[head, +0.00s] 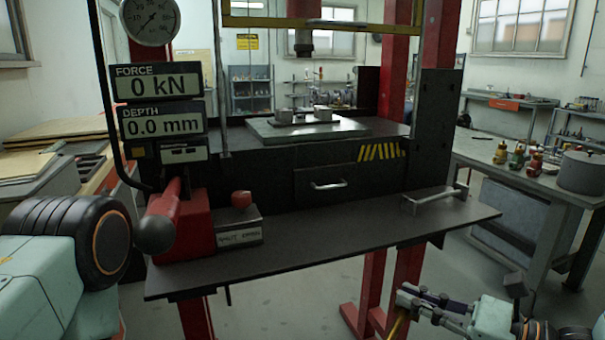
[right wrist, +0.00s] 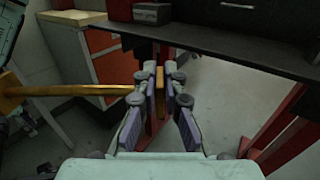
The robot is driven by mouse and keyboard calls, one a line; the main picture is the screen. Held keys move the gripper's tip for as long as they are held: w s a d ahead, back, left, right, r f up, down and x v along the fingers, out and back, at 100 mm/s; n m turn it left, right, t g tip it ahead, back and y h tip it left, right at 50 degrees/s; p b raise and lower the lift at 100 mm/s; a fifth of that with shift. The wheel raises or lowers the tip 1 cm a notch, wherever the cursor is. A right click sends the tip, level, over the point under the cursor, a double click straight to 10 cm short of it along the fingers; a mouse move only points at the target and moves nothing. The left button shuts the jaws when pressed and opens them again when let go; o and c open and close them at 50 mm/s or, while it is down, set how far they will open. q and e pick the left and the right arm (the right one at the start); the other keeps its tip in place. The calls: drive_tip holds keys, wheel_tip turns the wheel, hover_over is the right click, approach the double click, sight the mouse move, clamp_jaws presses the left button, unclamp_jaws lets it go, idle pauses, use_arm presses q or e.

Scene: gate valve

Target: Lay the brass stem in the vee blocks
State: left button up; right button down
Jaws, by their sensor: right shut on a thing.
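My right gripper (head: 408,302) is low at the front right of the head view, below the press's front shelf. In the right wrist view my right gripper (right wrist: 159,85) is shut on the brass stem (right wrist: 70,90). The stem's rod runs out to the left, and a flat brass part sits between the fingers. In the head view only a short bit of the stem (head: 395,327) shows under the fingers. Two small grey blocks, apparently the vee blocks (head: 322,113), stand on a plate on the press bed. Their grooves are too small to make out. My left gripper is out of view.
The front shelf (head: 330,240) juts out between my right gripper and the press bed. It carries a red lever base (head: 185,230), a small labelled box (head: 238,227) and a metal handle (head: 435,198). The press ram (head: 304,42) hangs above the plate (head: 265,133). Red posts flank it.

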drive_tip(key=s+f, duration=0.5)
drive_tip(key=f, duration=0.2)
drive_tip(key=shift+f, duration=0.25)
drive_tip(key=shift+w, duration=0.1)
